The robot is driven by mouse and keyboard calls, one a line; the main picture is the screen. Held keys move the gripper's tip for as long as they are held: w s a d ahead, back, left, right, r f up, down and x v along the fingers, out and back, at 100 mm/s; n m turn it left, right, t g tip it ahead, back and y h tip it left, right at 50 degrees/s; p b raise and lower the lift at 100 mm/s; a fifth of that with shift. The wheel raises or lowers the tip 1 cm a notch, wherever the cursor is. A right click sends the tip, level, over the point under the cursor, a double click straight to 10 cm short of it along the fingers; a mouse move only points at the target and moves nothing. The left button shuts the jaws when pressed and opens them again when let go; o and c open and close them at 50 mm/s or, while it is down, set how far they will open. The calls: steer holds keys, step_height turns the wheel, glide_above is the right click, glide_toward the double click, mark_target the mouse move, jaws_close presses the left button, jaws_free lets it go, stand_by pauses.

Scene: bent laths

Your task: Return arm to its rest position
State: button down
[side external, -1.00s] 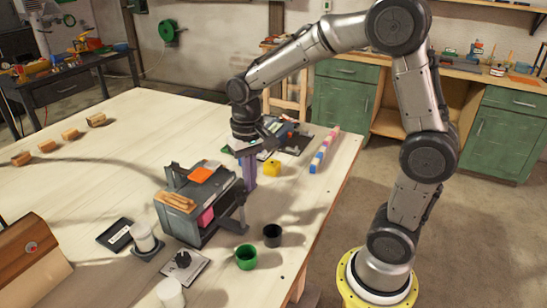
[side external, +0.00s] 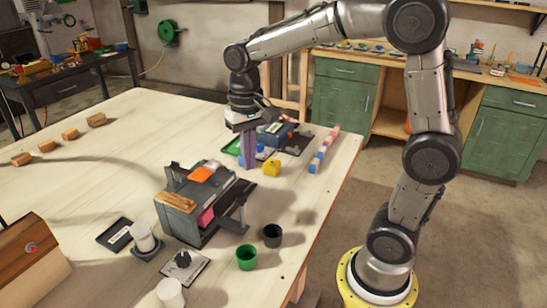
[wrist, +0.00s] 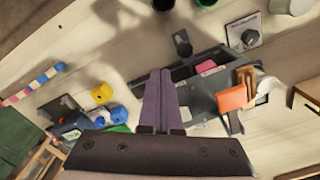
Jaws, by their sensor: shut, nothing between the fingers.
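My gripper (side external: 248,164) hangs pointing down above the table, behind the grey box-like rack (side external: 190,222). Its two purple fingers are together with nothing between them, and they also show pressed side by side in the wrist view (wrist: 160,74). The arm is bent high over the right table edge. An orange block (side external: 202,174) and wooden pieces (side external: 177,200) lie on top of the rack, and a pink item (side external: 206,217) shows inside it. The fingers appear clear of the rack.
Beside the gripper are a yellow block (side external: 271,168) and a row of coloured blocks (side external: 323,150). A green cup (side external: 247,257) and a dark cup (side external: 272,236) stand near the front edge. The table's left middle is mostly clear.

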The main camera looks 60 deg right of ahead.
steer(key=s+a+r+n+t, duration=0.1)
steer(key=s+a+r+t, duration=0.15)
steer(key=s+r, duration=0.45)
steer(key=s+f+n+t, duration=0.3)
steer(key=s+f+n, duration=0.2)
steer(key=s, duration=0.4)
steer(key=shift+a, duration=0.15)
